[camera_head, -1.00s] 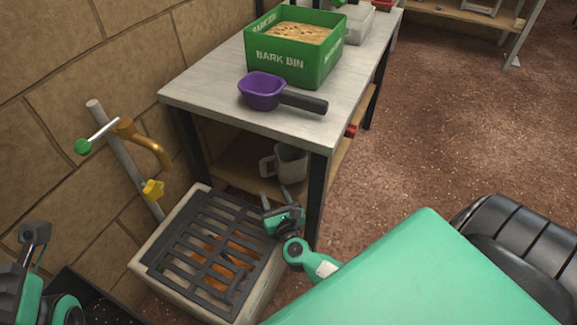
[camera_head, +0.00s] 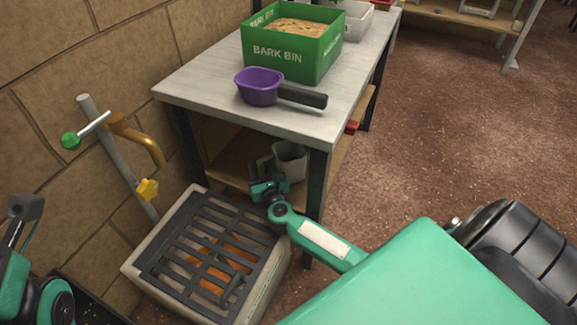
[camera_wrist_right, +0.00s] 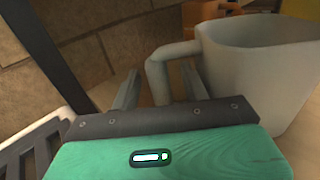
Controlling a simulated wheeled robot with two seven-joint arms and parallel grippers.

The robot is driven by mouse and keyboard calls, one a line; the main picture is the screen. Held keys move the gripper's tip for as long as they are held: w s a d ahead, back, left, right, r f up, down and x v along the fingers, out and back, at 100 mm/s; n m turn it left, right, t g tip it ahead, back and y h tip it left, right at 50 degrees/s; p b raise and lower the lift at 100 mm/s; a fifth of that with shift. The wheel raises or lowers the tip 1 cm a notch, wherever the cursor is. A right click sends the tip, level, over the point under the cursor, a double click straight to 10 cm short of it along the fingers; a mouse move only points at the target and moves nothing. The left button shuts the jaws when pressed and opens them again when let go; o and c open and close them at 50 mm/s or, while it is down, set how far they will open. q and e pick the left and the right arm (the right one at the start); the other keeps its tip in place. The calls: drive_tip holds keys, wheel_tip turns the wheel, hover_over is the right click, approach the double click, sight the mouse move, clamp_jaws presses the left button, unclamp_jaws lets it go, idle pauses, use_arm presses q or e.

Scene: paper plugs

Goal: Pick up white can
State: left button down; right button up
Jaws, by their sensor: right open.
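The white can (camera_head: 291,160), a greyish-white vessel with a side handle, stands upright on the lower shelf of the table. My right gripper (camera_head: 264,176) is at the shelf, just left of the can, and partly hides its handle. In the right wrist view the can (camera_wrist_right: 262,85) fills the right side. There the open right gripper (camera_wrist_right: 160,80) has one finger on each side of the handle; I cannot tell whether either touches it. My left gripper (camera_head: 24,212) is at the far left edge, away from the can, its jaws unclear.
A grated drain box (camera_head: 150,285) stands below my right gripper. A green bark bin (camera_head: 290,55) and a purple scoop (camera_head: 258,88) stand on top. Pipes with valves (camera_head: 118,150) run along the wall.

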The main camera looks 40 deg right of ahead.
drive_tip(key=shift+c, duration=0.4)
clamp_jaws()
drive_tip(key=shift+r, duration=0.2)
